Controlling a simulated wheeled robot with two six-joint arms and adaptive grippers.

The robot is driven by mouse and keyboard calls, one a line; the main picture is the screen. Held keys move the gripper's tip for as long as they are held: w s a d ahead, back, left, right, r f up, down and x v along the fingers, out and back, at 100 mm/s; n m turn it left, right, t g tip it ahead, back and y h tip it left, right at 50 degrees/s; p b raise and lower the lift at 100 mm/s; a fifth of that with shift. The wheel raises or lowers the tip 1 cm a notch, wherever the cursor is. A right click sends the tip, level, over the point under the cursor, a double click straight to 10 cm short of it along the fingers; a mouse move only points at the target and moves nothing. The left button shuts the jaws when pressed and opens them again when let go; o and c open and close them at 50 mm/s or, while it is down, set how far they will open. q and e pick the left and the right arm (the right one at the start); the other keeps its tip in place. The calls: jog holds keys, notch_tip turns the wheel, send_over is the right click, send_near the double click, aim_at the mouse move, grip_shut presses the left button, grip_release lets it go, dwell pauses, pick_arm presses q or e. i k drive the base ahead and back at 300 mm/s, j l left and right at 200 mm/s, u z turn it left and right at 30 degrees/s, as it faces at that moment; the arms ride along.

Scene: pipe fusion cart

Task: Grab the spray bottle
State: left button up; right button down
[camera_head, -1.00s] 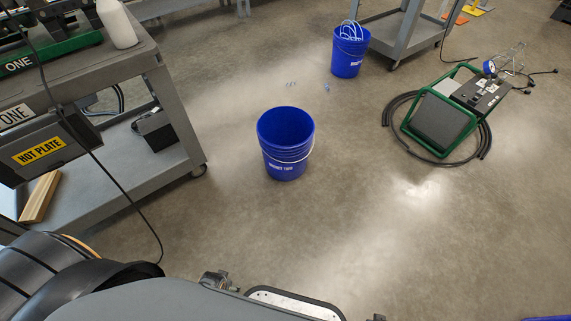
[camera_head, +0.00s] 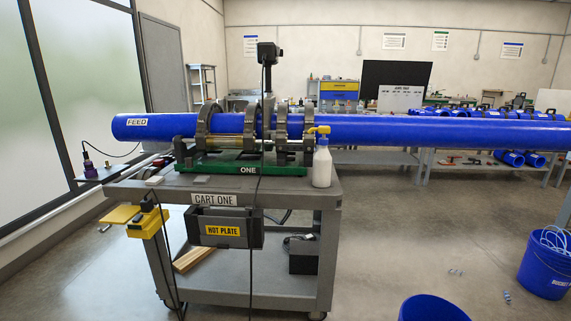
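The spray bottle (camera_head: 322,166) has a white body and a yellow spray head. It stands upright on the top of the grey cart (camera_head: 270,199), near the cart's right end. It is just right of the green base labelled ONE and in front of the blue pipe (camera_head: 420,132). Nothing is holding it. Neither of my grippers shows in the head view.
The pipe runs through the fusion clamps (camera_head: 245,122) and extends far past the cart on the right. A hot plate holder (camera_head: 224,228) hangs on the cart's front. Blue buckets (camera_head: 433,308) (camera_head: 546,265) stand on the floor to the right.

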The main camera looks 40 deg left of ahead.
aim_at(322, 159)
jog(key=u, duration=1.5)
jog(key=i+l+u, duration=0.1)
jog(key=l+u, duration=0.25)
jog(key=u, duration=0.15)
jog(key=l+u, duration=0.8)
jog(key=u, duration=0.15)
